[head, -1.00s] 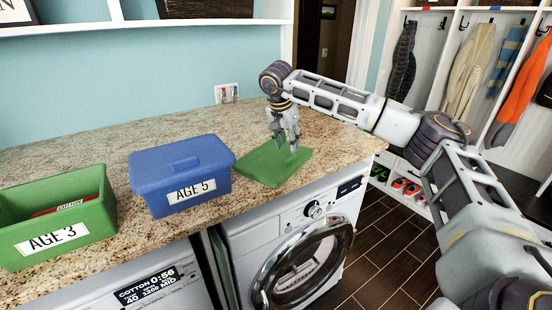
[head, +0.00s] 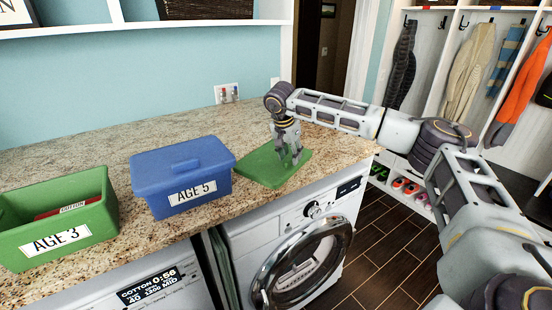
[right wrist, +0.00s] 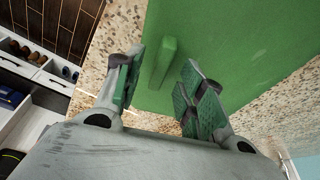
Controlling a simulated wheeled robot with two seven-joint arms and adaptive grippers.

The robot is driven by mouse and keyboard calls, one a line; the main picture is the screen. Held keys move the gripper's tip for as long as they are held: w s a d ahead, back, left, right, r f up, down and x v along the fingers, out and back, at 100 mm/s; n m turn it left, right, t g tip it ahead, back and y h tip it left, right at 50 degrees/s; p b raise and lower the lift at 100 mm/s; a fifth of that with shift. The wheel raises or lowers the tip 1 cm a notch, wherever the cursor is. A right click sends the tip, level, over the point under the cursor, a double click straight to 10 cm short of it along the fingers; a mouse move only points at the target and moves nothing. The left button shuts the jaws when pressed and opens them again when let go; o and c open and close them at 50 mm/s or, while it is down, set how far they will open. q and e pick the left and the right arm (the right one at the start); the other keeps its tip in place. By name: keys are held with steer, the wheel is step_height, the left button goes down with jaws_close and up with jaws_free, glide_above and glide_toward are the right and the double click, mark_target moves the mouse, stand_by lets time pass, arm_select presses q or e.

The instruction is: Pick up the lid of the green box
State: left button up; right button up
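The flat green lid (head: 262,170) lies on the granite counter to the right of the blue box. The open green box (head: 95,215), labelled AGE 3, stands at the far left. My right gripper (head: 289,160) points down over the lid's right part. In the right wrist view, the lid (right wrist: 235,40) fills the top, and its raised bar handle (right wrist: 163,62) lies between the two fingers of my right gripper (right wrist: 162,70). The fingers are open, one on each side of the handle, with gaps visible. I cannot tell how far above the lid they are. My left gripper is not in view.
A lidded blue box (head: 182,175), labelled AGE 5, stands between the green box and the lid. The granite counter (head: 110,140) is clear behind them. A front-loading washer (head: 300,250) is below the counter. Coats and shoes are at the right.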

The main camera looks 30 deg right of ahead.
steer(key=shift+w+d+f, duration=0.1)
steer(key=shift+d+f, duration=0.05)
steer(key=shift+f, duration=0.5)
steer(key=shift+c, duration=0.3)
jaws_close()
